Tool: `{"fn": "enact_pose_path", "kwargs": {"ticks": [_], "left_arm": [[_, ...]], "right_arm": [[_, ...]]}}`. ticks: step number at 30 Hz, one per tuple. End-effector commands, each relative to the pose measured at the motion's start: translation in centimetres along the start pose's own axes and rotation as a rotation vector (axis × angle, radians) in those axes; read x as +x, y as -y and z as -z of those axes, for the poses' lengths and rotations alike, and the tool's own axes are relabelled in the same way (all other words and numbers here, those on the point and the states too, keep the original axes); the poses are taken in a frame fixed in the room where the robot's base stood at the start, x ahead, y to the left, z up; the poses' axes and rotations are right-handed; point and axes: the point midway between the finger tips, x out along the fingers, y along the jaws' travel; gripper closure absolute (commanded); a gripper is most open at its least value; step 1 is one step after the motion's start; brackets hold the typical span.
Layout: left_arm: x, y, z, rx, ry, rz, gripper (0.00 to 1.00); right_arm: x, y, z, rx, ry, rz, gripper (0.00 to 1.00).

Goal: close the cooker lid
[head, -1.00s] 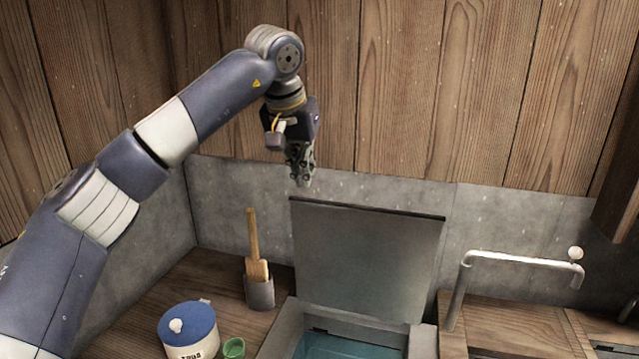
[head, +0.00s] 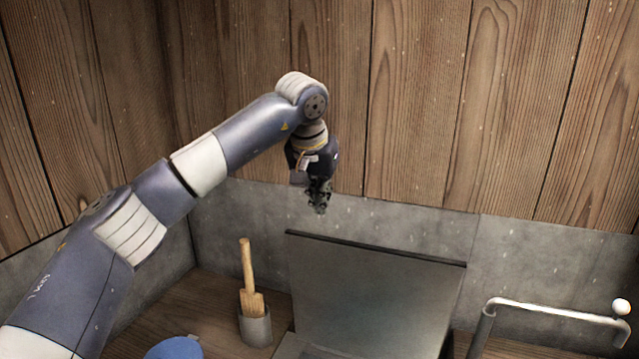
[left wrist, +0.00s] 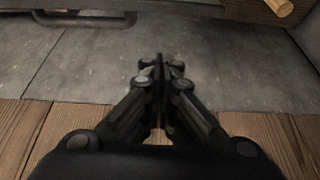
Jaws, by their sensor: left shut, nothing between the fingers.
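The cooker lid (head: 375,290) is a flat grey panel standing open and nearly upright in the head view, with a dark top edge. The cooker body is mostly cut off below the frame. My left gripper (head: 319,208) points down just above the lid's top edge, toward its left part, and looks to be apart from it. In the left wrist view the fingers (left wrist: 161,75) are shut together with nothing between them. My right gripper is not in view.
A wooden spatula (head: 247,270) stands in a grey holder (head: 256,328) left of the lid. A blue pot lid (head: 175,348) shows at the bottom edge. A metal faucet (head: 550,310) stands at right. A wood and concrete wall (head: 420,110) is close behind.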

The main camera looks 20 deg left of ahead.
Motion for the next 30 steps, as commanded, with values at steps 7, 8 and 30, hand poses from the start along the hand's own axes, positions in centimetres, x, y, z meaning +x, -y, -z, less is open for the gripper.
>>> {"fn": "enact_pose_path", "kwargs": {"ticks": [7,8,30], "left_arm": [[4.0,0.0,-0.4,0.002,0.0,-0.001,1.0],[3.9,0.0,-0.8,0.003,-0.001,-0.001,1.0],[2.9,0.0,-3.8,0.0,0.0,0.0,1.0]], "right_arm": [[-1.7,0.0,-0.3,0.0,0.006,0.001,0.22],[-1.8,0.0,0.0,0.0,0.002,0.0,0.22],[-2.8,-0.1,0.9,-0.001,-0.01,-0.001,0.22]]}}
